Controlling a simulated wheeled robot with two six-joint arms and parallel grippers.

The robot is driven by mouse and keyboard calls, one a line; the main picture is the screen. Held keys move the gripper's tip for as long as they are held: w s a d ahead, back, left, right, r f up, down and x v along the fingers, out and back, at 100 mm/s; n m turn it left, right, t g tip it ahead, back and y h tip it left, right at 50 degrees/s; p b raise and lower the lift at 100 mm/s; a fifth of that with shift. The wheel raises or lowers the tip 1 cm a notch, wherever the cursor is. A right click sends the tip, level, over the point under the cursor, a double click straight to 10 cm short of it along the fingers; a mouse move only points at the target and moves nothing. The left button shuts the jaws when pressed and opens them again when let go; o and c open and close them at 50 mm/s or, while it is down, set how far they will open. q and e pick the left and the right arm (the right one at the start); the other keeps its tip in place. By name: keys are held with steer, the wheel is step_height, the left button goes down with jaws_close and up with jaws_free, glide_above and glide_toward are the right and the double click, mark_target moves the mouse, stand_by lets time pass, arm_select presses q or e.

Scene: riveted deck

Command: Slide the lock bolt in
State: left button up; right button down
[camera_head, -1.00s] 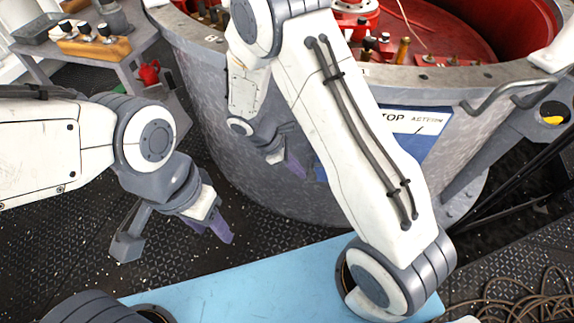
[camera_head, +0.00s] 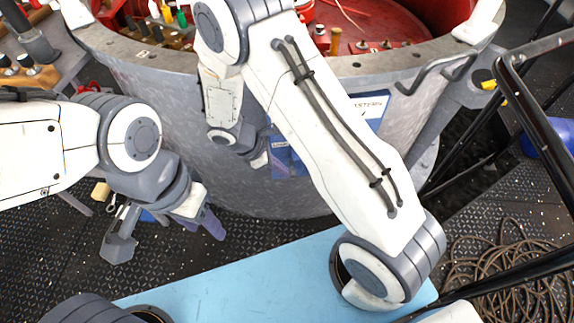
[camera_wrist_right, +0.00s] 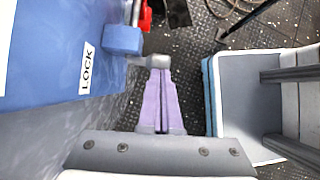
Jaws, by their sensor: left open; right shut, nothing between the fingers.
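The blue lock panel (camera_head: 296,165) is on the grey vat's side, partly hidden by my right arm. In the right wrist view the blue panel (camera_wrist_right: 45,55) fills the upper left, with a white LOCK label (camera_wrist_right: 87,68). A blue block (camera_wrist_right: 122,40) on a grey rod sits just right of the label; it looks like the bolt's handle. My right gripper (camera_wrist_right: 162,75) is shut and empty, its purple fingers below and right of the block; contact cannot be told. In the head view my right gripper (camera_head: 272,160) is beside the panel. My left gripper (camera_head: 165,238) is open and empty over the deck.
The large grey vat (camera_head: 235,190) with a red inside stands ahead. A blue surface (camera_head: 240,275) lies in front. Black rails (camera_head: 535,105), coiled rope (camera_head: 515,260) and a blue barrel (camera_head: 553,138) are at the right. A bench with small parts is at the upper left.

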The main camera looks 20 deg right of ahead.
steer(key=shift+s+d, duration=0.1)
steer(key=shift+d, duration=0.05)
steer(key=a+f+p+v, duration=0.1)
steer(key=p+v, duration=0.3)
steer(key=v, duration=0.9)
steer(key=shift+w+a+r, duration=0.15)
steer(key=shift+w+a, duration=0.1)
steer(key=shift+a, duration=0.35)
